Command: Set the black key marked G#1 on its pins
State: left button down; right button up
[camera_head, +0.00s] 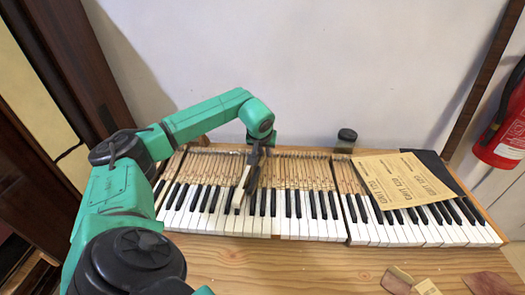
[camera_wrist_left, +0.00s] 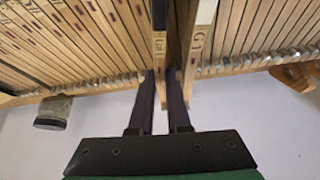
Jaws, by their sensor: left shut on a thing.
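My left gripper (camera_head: 254,166) is over the left-middle part of the keyboard and is shut on a wooden key (camera_head: 241,189), which looks raised and tilted above the row. In the left wrist view the two dark fingers (camera_wrist_left: 161,78) flank the black key marked G#1 (camera_wrist_left: 160,45), with its black top at the upper edge. A wooden key marked G (camera_wrist_left: 198,42) stands just beside it, with a dark gap between. The pins under the held key are hidden. My right gripper is not in view.
Paper sheets (camera_head: 400,178) cover part of the right keys. A dark jar (camera_head: 346,138) stands behind the keyboard. Scraps (camera_head: 398,279) lie on the wooden table (camera_head: 270,268) at the front right. A red extinguisher (camera_head: 505,130) hangs at right. The table's front middle is clear.

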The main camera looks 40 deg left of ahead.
pick_arm(q)
jog(key=shift+r, duration=0.1)
dwell(0.5)
notch_tip(320, 180, up, 8)
jog(key=p, duration=0.7)
jog(key=shift+r+p, duration=0.2)
jog(key=shift+p, duration=0.2)
jog(key=shift+f, duration=0.1)
